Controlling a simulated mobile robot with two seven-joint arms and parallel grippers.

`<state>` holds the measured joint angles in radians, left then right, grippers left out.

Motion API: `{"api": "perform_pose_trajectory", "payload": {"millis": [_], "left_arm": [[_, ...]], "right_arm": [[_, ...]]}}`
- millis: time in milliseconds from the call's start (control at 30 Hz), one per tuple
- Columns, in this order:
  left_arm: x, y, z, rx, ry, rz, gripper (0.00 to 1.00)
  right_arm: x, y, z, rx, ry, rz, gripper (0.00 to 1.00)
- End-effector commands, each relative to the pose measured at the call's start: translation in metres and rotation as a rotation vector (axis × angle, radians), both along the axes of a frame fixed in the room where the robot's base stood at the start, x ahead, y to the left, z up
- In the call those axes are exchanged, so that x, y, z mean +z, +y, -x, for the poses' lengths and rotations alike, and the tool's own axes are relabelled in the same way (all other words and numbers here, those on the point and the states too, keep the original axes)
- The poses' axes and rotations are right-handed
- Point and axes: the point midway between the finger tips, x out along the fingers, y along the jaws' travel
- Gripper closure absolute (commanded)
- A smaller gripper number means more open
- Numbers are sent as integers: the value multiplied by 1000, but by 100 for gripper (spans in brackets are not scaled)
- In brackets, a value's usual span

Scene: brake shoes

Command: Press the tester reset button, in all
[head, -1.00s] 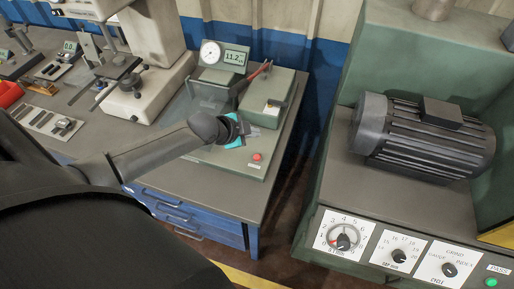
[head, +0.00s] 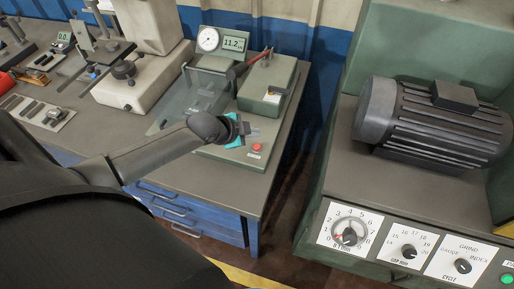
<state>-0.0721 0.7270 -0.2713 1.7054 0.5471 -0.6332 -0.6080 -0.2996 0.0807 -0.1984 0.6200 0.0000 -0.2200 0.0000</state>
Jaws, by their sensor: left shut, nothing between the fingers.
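The tester (head: 265,88) is a grey-green bench unit with a round dial gauge (head: 208,39) and a display (head: 235,43) reading about 11.2. A red button (head: 257,147) sits on the front of its base plate. My left gripper (head: 243,129) is over the base plate, to the left of and a little above the button in the picture, and apart from it. Its fingers look shut and empty.
A clear sloping guard (head: 190,100) stands left of the tester. A pale instrument stand (head: 130,90) and a tray of small parts (head: 38,113) are further left on the bench. A green machine with a motor (head: 430,120) stands to the right, across a gap.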

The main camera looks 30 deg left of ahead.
Motion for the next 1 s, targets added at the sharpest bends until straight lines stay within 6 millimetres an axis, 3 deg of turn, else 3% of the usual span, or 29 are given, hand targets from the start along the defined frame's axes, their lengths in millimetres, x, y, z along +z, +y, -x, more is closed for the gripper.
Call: {"api": "perform_pose_trajectory", "payload": {"millis": [100, 300, 1000], "left_arm": [[-19, 0, 0, 0, 1, 1, 100], [-32, 0, -1, 1, -1, 1, 100], [-32, 0, -1, 1, -1, 1, 100]], "right_arm": [[-16, 0, 0, 1, 0, 0, 50], [-24, 0, 0, 1, 0, 0, 50], [-23, 1, 0, 2, 0, -1, 50]]}}
